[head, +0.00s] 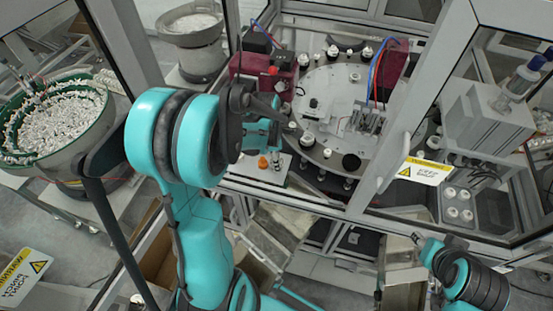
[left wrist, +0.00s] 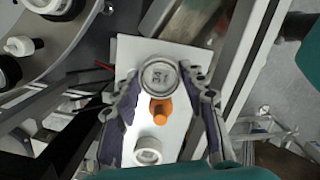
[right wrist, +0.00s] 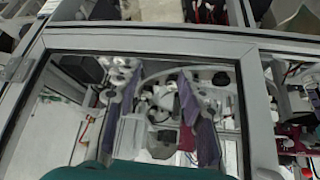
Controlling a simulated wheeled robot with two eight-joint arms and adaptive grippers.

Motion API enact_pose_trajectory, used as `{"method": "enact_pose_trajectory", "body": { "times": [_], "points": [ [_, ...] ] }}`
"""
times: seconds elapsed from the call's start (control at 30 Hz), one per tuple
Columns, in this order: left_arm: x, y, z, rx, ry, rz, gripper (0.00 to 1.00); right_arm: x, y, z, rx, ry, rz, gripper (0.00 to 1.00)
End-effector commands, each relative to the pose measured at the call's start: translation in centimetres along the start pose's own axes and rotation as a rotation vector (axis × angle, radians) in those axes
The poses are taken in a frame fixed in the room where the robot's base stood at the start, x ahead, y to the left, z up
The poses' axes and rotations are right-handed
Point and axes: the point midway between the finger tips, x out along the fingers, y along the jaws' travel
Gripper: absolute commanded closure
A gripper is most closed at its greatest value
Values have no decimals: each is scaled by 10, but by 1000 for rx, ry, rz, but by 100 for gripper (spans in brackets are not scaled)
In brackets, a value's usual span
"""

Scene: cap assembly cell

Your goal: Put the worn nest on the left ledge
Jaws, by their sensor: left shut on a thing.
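My left gripper (left wrist: 160,85) is shut on a round grey metal nest marked "34" (left wrist: 158,77), the likely worn nest. It holds the nest over the far part of a white plate, likely the left ledge (left wrist: 134,60). Whether the nest touches the plate I cannot tell. An orange peg (left wrist: 160,113) and a white ring-shaped part (left wrist: 148,150) stand on the plate nearer the wrist. In the head view the plate (head: 240,171) and orange peg (head: 263,162) show below my left gripper (head: 280,152). My right gripper (right wrist: 155,85) is open and empty.
The round dial table (head: 345,85) with several nests lies behind the ledge. A red block (head: 265,68) stands at its left. The cell's frame post (head: 412,130) rises to the right. A parts bowl (head: 60,120) is at far left.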

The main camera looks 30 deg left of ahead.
Motion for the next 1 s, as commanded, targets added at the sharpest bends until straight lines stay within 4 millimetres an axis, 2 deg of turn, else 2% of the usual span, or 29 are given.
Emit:
{"method": "enact_pose_trajectory", "body": {
  "times": [0.4, 0.43, 0.5, 0.83, 1.0],
  "points": [
    [6, 0, -1, 0, 0, 0, 87, 4, 0, 3, 0, 0, 0, 60],
    [5, 0, 0, 0, 0, 0, 50, 4, 0, 2, 0, 0, 0, 60],
    [5, 0, 0, 0, 0, 0, 37, 3, 0, 2, 0, 0, 0, 60],
    [2, 0, 0, 0, 0, 0, 37, 1, 0, 1, 0, 0, 0, 60],
    [-18, 0, 0, 0, 0, 0, 37, -1, 0, -1, 0, 0, 0, 60]
  ]
}}
